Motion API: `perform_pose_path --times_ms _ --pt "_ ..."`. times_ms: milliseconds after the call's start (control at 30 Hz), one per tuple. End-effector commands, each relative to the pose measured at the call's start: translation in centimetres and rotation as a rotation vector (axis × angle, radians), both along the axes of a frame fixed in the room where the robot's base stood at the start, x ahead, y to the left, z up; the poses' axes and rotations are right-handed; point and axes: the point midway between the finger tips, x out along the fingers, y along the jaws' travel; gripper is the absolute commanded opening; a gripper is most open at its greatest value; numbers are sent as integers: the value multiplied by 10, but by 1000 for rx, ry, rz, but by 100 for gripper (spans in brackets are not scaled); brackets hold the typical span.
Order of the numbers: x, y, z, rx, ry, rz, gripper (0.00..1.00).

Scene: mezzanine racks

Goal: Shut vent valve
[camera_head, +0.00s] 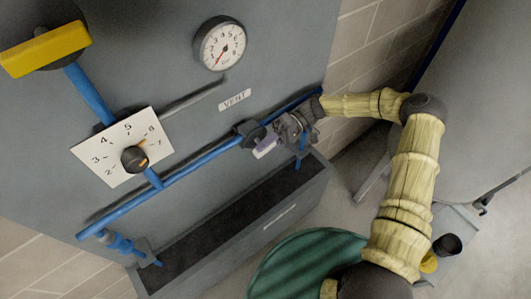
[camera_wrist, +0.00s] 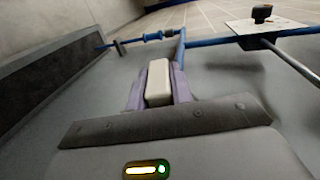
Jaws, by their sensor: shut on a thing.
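The VENT label (camera_head: 235,100) is on a grey panel above a slanting blue pipe. Under it sits a dark valve body (camera_head: 250,133) on the pipe. My gripper (camera_head: 268,147) is at this valve, low and right of the label. In the wrist view, the purple fingers of my gripper (camera_wrist: 159,84) are shut on a cream block-shaped valve handle (camera_wrist: 158,80), one finger on each side. In the head view, the handle shows only as a small pale piece beside the valve; my gripper hides much of it.
A gauge (camera_head: 220,43) is above. A numbered dial plate (camera_head: 122,147) with a dark knob and a yellow lever (camera_head: 45,50) are at left. A grey trough (camera_head: 230,228) juts out below the pipe. A green round object (camera_head: 308,264) stands on the floor.

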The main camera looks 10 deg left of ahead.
Motion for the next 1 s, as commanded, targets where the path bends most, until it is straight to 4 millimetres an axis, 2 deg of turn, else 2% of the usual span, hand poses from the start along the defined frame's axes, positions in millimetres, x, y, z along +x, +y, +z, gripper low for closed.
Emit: perform_pose_path --times_ms 33,300,867,900,967,1000 --pt "1 -1 -7 24 26 -2 0" --pt "1 -1 -4 110 128 -2 0" --pt "0 0 -1 134 159 1 0" --pt "-1 0 -1 133 160 1 30" --pt "-1 0 -1 132 159 1 42" --pt "-1 0 -1 133 159 1 44"
